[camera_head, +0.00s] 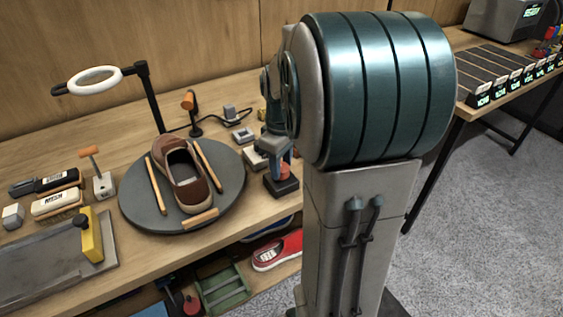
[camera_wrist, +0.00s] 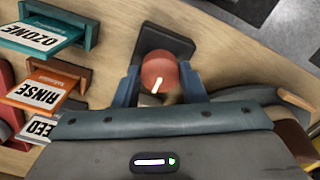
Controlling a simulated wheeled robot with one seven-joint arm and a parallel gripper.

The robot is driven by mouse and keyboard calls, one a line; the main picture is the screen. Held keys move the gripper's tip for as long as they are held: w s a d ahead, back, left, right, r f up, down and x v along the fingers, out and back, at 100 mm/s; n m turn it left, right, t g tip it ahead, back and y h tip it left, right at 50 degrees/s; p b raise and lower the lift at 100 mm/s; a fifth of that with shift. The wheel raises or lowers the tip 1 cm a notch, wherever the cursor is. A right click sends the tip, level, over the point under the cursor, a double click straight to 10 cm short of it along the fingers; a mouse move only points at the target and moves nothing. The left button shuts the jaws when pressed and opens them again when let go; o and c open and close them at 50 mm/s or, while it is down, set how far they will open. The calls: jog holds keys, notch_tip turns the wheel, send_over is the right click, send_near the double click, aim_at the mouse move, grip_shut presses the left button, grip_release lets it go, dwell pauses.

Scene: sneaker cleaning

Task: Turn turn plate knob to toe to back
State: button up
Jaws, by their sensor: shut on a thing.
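The turn plate (camera_head: 130,207) is a round dark disc on the workbench. A brown sneaker (camera_head: 187,178) lies on it between wooden strips. The knob (camera_wrist: 158,70) is round and red with a white mark, on a dark base. In the wrist view its mark slants toward the bottom of the picture. My gripper (camera_wrist: 159,84) has a blue finger on either side of the knob and is shut on it. In the head view my gripper (camera_head: 281,163) is just right of the plate, partly covering the knob. Part of the sneaker (camera_wrist: 295,140) shows at the right of the wrist view.
Labelled holders reading OZONE (camera_wrist: 45,33) and RINSE (camera_wrist: 40,90) stand left of the knob in the wrist view. A ring lamp (camera_head: 95,80) rises behind the plate. Brushes (camera_head: 57,202) and a metal tray (camera_head: 50,262) lie left. A red shoe (camera_head: 280,250) is below the bench.

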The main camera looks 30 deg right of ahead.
jog(key=o, duration=1)
jog(key=shift+r, duration=0.1)
notch_tip(320, 180, up, 14)
jog(key=shift+a+f+p, duration=0.1)
jog(key=shift+f+p, duration=0.05)
jog(key=shift+p, duration=0.7)
jog(key=s+a+f+m+t+p, duration=0.1)
jog(key=s+a+m+p, duration=0.1)
jog(key=s+a, duration=0.2)
jog(key=s+a+f+m+t+p, duration=0.1)
jog(key=s+a+m+p, duration=0.1)
jog(key=s+a, duration=0.2)
jog(key=s+a+f+m+p, duration=0.2)
jog(key=s+a, duration=0.2)
jog(key=shift+s+t, duration=0.1)
jog(key=shift+t, duration=0.3)
